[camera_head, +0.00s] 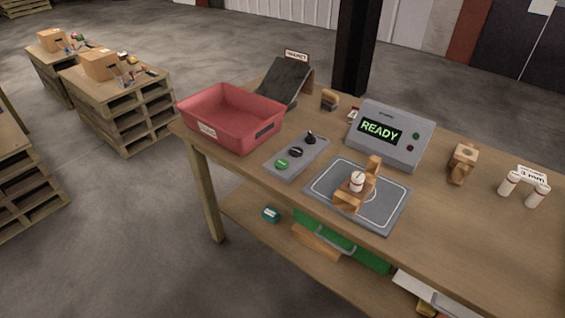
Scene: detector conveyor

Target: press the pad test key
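A grey control strip (272,170) lies on the wooden table (470,245), with a green button (281,164), a black button (296,152) and a black knob or lever (310,138). Their labels are too small to read. Right of it is a flat grey pad (375,217) with a white outline. A wooden holder (373,168) stands on the pad with a small white cylinder (356,182) in it. Behind the pad, a grey console (405,122) shows a green "READY" on its screen (380,130), with a green and a red button beside it. Neither gripper is in view.
A red bin (226,98) stands at the table's left end, with a dark chute (284,80) behind it. Another wooden block (463,160) and two white cylinders (523,186) stand on the right. A dark post (355,45) rises behind the table. The front right tabletop is clear.

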